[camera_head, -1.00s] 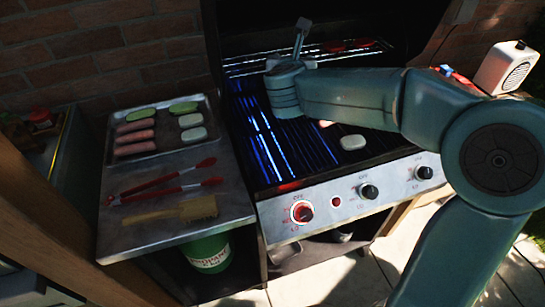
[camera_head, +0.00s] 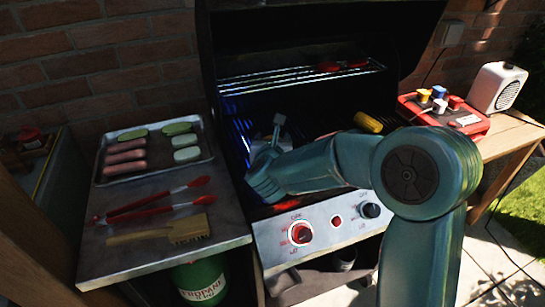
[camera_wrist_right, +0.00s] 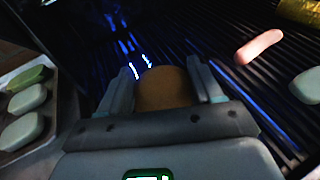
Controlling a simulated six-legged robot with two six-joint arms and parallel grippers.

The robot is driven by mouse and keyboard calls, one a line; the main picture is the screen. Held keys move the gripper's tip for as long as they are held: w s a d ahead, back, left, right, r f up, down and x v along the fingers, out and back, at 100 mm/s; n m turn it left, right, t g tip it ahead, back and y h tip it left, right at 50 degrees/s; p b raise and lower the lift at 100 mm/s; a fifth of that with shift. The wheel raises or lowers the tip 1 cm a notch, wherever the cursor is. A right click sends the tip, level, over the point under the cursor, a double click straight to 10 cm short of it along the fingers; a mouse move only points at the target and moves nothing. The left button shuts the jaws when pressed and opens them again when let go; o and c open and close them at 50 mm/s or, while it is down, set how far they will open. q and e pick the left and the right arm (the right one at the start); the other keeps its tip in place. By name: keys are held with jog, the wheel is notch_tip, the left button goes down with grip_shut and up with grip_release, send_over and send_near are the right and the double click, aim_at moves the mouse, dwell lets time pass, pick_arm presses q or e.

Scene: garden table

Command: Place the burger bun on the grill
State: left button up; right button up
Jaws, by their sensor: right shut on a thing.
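The burger bun (camera_wrist_right: 167,88) is a rounded brown piece between the two fingers of my right gripper (camera_wrist_right: 166,80) in the right wrist view. That gripper is shut on it. The grill grate (camera_wrist_right: 205,35) with its dark bars lies beneath and ahead of the bun. I cannot tell whether the bun touches the bars. In the head view my right gripper (camera_head: 278,128) is over the left part of the grill (camera_head: 242,128). The bun is not clearly visible there, as the gripper and wrist hide it. My left gripper is not in view.
A pale sausage (camera_wrist_right: 259,46), a whitish round piece (camera_wrist_right: 306,86) and corn (camera_head: 368,122) lie on the grate. A metal tray (camera_head: 165,170) of food, red tongs (camera_head: 160,205) and a brush (camera_head: 188,229) are on the left shelf. The open lid stands behind.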

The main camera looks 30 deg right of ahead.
notch_tip(320, 180, down, 5)
jog(key=shift+r, duration=0.1)
jog(key=shift+b, duration=0.3)
